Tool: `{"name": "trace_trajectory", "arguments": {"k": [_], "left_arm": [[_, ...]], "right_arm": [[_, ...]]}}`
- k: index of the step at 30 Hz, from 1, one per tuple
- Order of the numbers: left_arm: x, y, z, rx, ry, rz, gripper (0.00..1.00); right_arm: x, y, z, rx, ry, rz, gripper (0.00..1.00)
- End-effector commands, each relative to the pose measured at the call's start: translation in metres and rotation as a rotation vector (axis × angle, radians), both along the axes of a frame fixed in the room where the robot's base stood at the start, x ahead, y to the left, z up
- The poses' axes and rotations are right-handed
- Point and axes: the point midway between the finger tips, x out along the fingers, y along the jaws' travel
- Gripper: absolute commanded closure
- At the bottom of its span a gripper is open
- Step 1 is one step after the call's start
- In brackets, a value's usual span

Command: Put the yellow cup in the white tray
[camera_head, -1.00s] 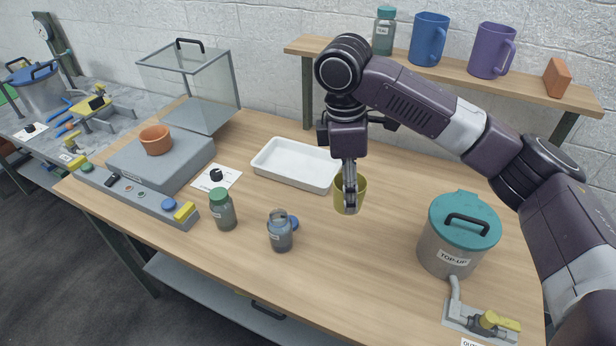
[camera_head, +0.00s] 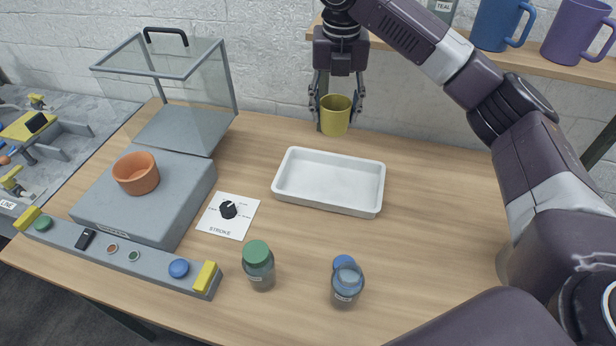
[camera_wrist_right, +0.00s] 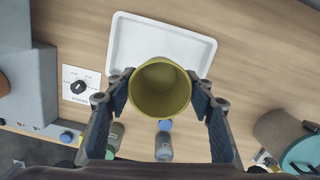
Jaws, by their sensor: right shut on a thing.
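The yellow cup (camera_head: 335,115) is held upright between the fingers of my right gripper (camera_head: 337,98), above the table behind the white tray. In the right wrist view the cup (camera_wrist_right: 160,90) shows its open, empty mouth between both fingers of the gripper (camera_wrist_right: 160,100). The white tray (camera_head: 330,205) lies empty on the table, in front of and below the cup in the head view. In the right wrist view the tray (camera_wrist_right: 203,47) is partly hidden by the cup. My left gripper is not in view.
A green-capped bottle (camera_head: 258,265) and a grey bottle (camera_head: 346,283) with a blue cap beside it stand in front of the tray. An orange pot (camera_head: 136,173) sits on a grey machine (camera_head: 145,205) at left. The shelf (camera_head: 480,62) holds mugs. Table right of the tray is clear.

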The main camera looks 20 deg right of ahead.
Motion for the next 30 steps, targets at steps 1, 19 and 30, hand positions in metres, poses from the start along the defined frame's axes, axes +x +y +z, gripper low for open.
{"name": "trace_trajectory", "arguments": {"k": [1, 19, 30], "left_arm": [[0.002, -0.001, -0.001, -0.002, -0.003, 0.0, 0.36], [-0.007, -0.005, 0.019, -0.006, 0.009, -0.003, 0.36], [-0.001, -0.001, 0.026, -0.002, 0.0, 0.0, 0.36]], "right_arm": [[0.001, -0.003, 0.0, 0.0, 0.0, 0.016, 0.71], [-0.001, -0.005, -0.129, 0.0, 0.005, 0.043, 0.71], [-0.001, -0.005, -0.174, -0.001, 0.004, 0.043, 0.71]]}}
